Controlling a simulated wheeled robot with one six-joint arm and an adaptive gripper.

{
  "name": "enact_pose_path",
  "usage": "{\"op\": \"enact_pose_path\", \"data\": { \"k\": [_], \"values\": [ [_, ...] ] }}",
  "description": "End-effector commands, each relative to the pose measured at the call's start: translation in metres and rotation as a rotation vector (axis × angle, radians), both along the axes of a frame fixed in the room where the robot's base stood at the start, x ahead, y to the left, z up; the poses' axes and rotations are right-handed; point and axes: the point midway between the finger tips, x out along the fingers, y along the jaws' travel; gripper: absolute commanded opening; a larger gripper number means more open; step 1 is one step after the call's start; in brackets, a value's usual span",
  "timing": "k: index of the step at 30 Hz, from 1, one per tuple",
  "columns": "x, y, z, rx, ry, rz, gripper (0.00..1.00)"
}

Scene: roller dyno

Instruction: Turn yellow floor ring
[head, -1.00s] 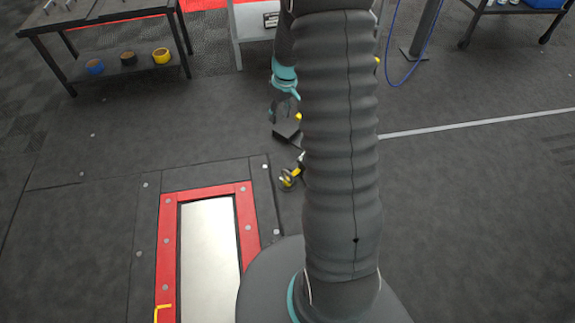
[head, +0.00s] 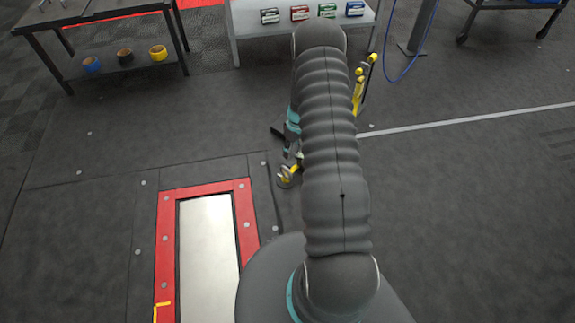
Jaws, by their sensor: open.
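The yellow floor ring (head: 286,175) sits low on the dark floor in the head view, just right of the red-framed plate's upper right corner. My arm covers the area to its right, so only part of the ring and its fitting shows. My gripper (head: 285,143) is open and close above the ring in the picture, partly hidden behind my arm. I cannot tell whether it touches the ring. Nothing shows held in it.
A red frame (head: 167,240) surrounds a pale metal plate (head: 208,250) in the floor. A dark table (head: 120,68) stands at upper left and a pale shelf (head: 258,30) at the back. A yellow upright fitting (head: 358,92) stands right of my arm. The right floor is mostly clear.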

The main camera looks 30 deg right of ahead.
Motion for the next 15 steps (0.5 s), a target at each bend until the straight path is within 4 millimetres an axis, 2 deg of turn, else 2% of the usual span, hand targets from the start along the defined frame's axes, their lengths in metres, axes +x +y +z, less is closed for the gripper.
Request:
{"op": "enact_pose_path", "data": {
  "k": [1, 9, 15],
  "values": [
    [-0.001, 0.003, -0.011, 0.001, 0.003, 0.001, 0.41],
    [-0.004, 0.012, -0.059, 0.000, 0.002, 0.001, 0.41],
    [-0.005, 0.016, -0.082, 0.001, 0.000, 0.000, 0.41]
  ]
}}
